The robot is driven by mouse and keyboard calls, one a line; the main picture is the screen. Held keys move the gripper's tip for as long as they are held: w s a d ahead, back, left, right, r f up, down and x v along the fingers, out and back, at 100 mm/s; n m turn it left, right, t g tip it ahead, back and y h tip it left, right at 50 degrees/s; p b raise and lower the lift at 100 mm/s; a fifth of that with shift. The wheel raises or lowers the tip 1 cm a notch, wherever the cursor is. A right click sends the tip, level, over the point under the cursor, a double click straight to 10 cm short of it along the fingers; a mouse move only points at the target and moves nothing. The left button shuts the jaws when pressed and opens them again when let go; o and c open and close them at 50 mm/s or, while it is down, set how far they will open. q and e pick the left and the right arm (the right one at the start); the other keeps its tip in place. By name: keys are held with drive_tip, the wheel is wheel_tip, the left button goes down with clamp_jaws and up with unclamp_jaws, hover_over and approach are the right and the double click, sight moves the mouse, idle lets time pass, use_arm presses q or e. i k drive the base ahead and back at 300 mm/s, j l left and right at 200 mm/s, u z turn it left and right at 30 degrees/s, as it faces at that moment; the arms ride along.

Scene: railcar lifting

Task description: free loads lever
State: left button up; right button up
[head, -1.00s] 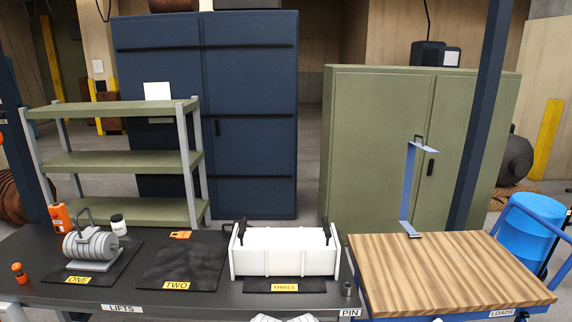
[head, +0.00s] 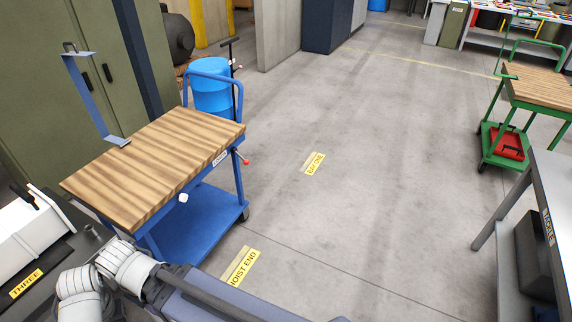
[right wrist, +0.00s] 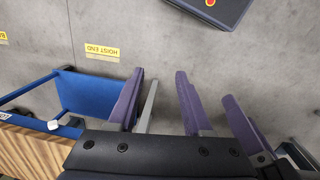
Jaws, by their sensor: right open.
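The LOADS cart has a wooden top (head: 160,160) and a blue frame, at the left in the head view. A short lever with a red knob (head: 246,161) sticks out from its right side, below the top. A dark T-topped rod (head: 231,62) stands by the cart's far handle; I cannot tell whether it belongs to the cart. In the right wrist view, the cart's blue lower deck (right wrist: 84,97) shows at the left, but I cannot make out the lever. My right gripper (right wrist: 160,92) is open and empty above the floor, apart from the cart. My left gripper is out of view.
A blue drum (head: 211,95) stands behind the cart. A green cart (head: 535,88) and a grey table (head: 545,190) are at the right. Floor labels BAY ONE (head: 315,164) and HOIST END (head: 242,268) lie on wide clear floor.

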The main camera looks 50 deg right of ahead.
sight(245, 162)
drive_tip(key=z, duration=1.3)
drive_tip(key=i+j, duration=0.1)
drive_tip(key=i, duration=1.1)
